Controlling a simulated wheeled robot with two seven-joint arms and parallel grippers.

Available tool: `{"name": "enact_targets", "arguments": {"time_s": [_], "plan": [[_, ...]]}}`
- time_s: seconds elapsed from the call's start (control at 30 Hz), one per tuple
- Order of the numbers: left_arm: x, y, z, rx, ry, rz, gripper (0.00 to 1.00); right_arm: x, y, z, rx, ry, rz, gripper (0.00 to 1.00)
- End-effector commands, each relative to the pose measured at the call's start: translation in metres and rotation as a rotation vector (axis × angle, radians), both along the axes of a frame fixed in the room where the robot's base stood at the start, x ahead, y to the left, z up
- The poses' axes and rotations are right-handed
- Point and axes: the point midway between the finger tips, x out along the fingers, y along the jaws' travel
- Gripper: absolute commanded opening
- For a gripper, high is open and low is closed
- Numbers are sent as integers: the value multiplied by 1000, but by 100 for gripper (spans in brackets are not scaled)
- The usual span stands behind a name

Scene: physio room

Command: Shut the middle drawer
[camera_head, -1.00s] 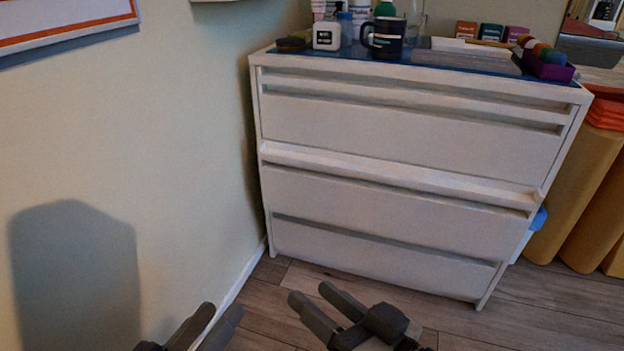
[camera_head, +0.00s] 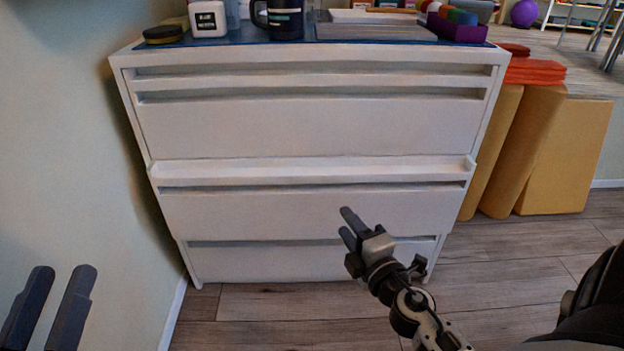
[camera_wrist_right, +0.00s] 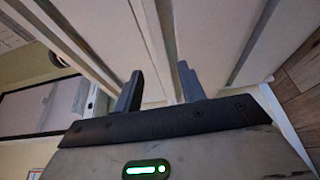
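The white chest of drawers (camera_head: 310,128) stands in front of me. Its middle drawer (camera_head: 250,212) sticks out a little beyond the fronts above and below, and its pale upper ledge (camera_head: 300,170) shows. My right gripper (camera_head: 345,223) is in front of this drawer's lower right part, fingers apart and empty. I cannot tell whether it touches the front. In the right wrist view its two fingers (camera_wrist_right: 158,88) are apart, with pale drawer fronts and dark gaps beyond. My left gripper (camera_head: 62,285) is at the lower left near the wall, open and empty.
On the chest top stand a dark mug (camera_head: 282,18), a white bottle (camera_head: 208,18), a dark round tin (camera_head: 163,34) and a purple box (camera_head: 456,27). Yellow mats (camera_head: 565,150) lean right of the chest. A wall is close on the left. The wooden floor (camera_head: 280,318) in front is clear.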

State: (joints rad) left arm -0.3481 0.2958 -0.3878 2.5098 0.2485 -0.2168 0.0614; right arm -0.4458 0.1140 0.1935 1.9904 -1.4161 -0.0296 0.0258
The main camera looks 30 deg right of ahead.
Motion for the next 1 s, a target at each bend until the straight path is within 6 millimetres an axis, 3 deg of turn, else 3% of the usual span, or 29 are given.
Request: {"name": "enact_targets", "arguments": {"time_s": [0.23, 0.6, 0.8, 1.0], "plan": [[-7, -2, -28, -54, 239, -22, 36, 49, -8, 6, 0, -5, 0, 40], [-12, -4, -40, -75, 322, -36, 36, 123, -19, 3, 3, -5, 0, 40], [-9, -3, -36, -67, 286, -30, 36, 143, -22, 2, 2, -3, 1, 40], [-9, -3, -34, -66, 275, -28, 36, 148, -23, 2, 4, -3, 1, 40]]}}
